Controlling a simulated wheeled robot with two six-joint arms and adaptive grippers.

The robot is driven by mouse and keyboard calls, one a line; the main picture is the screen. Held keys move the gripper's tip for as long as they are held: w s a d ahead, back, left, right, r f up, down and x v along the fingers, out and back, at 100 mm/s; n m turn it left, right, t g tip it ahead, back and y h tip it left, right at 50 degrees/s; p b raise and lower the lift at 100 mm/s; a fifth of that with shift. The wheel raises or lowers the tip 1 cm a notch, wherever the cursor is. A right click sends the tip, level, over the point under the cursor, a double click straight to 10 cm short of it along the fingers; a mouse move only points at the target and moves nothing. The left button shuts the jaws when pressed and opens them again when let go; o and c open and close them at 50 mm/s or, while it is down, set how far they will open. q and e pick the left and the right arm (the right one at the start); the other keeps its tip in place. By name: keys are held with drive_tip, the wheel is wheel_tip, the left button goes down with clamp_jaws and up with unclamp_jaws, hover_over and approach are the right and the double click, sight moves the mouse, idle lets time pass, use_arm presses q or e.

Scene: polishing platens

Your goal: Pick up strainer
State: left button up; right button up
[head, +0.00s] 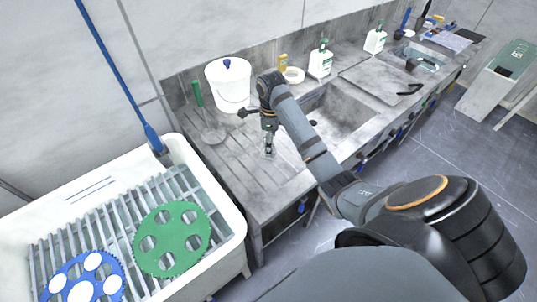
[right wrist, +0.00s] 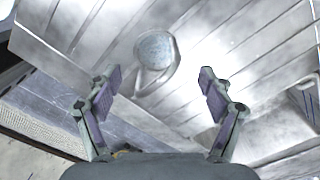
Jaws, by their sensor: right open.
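In the right wrist view, a small round pale strainer (right wrist: 155,52) with a speckled face lies on the grooved steel drainboard, just beyond the fingertips and between their lines. My right gripper (right wrist: 158,82) is open and empty, its two fingers spread apart. In the head view my right gripper (head: 268,147) points down over the drainboard left of the sink, and what is directly under it is hard to make out. My left gripper is not in view.
A white bucket (head: 229,88) stands behind my right gripper. The sink basin (head: 338,112) is to its right, with white bottles (head: 321,62) along the wall. A white tub (head: 232,222) with green (head: 172,262) and blue (head: 112,266) discs on a rack stands front left.

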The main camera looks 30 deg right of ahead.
sight(268, 160)
drive_tip(key=f+b, duration=0.2)
drive_tip(key=f, duration=0.1)
drive_tip(key=a+f+b, duration=0.1)
drive_tip(key=f, duration=0.1)
drive_tip(key=shift+w+b, duration=0.1)
drive_tip(key=shift+b, duration=0.3)
drive_tip(key=shift+d, duration=0.1)
drive_tip(key=shift+r, duration=0.1)
drive_tip(key=c, duration=1)
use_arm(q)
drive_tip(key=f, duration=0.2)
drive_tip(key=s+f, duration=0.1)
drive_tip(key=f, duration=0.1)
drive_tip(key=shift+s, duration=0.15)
use_arm(e)
drive_tip(key=c, duration=0.3)
drive_tip(key=shift+c, duration=0.2)
